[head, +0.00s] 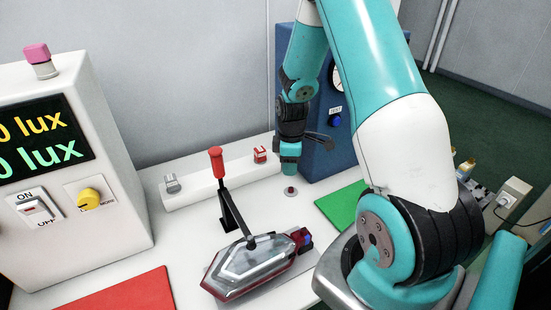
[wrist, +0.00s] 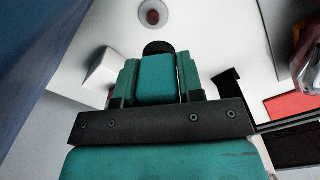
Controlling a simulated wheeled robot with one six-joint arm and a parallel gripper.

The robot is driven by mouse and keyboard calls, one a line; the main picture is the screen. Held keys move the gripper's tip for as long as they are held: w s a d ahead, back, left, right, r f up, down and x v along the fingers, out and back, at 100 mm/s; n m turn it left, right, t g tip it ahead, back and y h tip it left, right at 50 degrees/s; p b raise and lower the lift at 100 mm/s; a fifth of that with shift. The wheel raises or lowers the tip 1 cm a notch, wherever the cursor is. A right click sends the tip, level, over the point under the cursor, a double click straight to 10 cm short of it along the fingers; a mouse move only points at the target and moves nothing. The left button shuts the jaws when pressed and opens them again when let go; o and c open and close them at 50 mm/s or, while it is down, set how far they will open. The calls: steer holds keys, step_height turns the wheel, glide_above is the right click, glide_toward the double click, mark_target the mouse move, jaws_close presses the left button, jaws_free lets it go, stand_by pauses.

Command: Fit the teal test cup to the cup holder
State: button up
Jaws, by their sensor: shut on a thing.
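In the wrist view, my gripper (wrist: 158,80) has its two teal fingers against the sides of a teal piece, which looks like the teal test cup (wrist: 155,85). A dark rounded end shows at the cup's far tip. In the head view, my gripper (head: 290,160) points down above the worktop, in front of the blue box; the cup is hard to tell from the teal fingers there. A small pale disc with a red centre (head: 290,191) is on the worktop just below, apart from the gripper; it also shows in the wrist view (wrist: 153,16). I cannot tell whether this is the cup holder.
A blue box (head: 323,160) with a gauge and button stands close behind my gripper. A white rail (head: 215,183), a red-handled clamp (head: 216,165) and a tail lamp (head: 255,265) are to its left and front. Green (head: 340,202) and red (head: 125,292) mats lie on the worktop.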

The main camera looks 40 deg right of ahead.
mark_target(290, 188)
steer(key=shift+w+d+n, duration=0.15)
steer(key=shift+d+n, duration=0.15)
steer(key=shift+d, duration=0.3)
steer(key=shift+a, duration=0.15)
steer(key=shift+f+b, duration=1.8)
steer(key=shift+f, duration=1.05)
steer(key=shift+f, duration=0.1)
steer(key=shift+f+b, duration=0.65)
steer(key=shift+f, duration=0.65)
steer(key=shift+r, duration=0.1)
